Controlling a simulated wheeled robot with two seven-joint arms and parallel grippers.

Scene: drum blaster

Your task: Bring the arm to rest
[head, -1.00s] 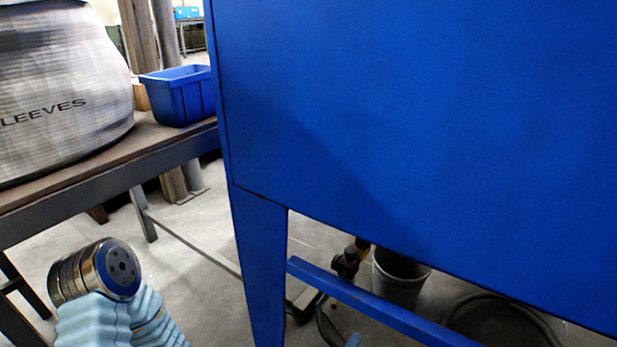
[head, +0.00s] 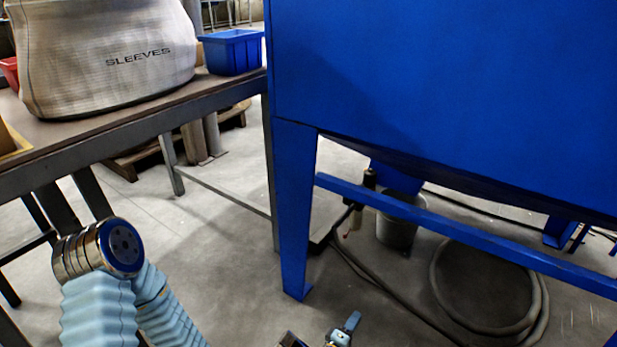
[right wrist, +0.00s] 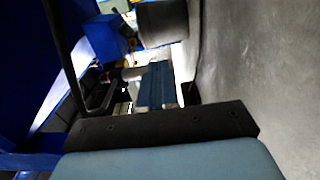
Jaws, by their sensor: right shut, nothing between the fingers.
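My right gripper (head: 350,323) shows small at the bottom edge of the head view, low in front of the blue machine. Its light blue fingers look closed together and hold nothing. In the right wrist view the fingers (right wrist: 155,85) appear as a narrow blue-grey block beyond a dark bar. An arm link of mine with silver rings and pale blue ribbed covers stands at the lower left of the head view. My left gripper is not in view.
A large blue cabinet (head: 450,85) on legs fills the upper right. A workbench (head: 110,140) on the left carries a "SLEEVES" sack (head: 105,60) and a blue bin (head: 232,53). A grey bucket (head: 400,222) and coiled hose (head: 540,305) lie below the cabinet. Floor between is open.

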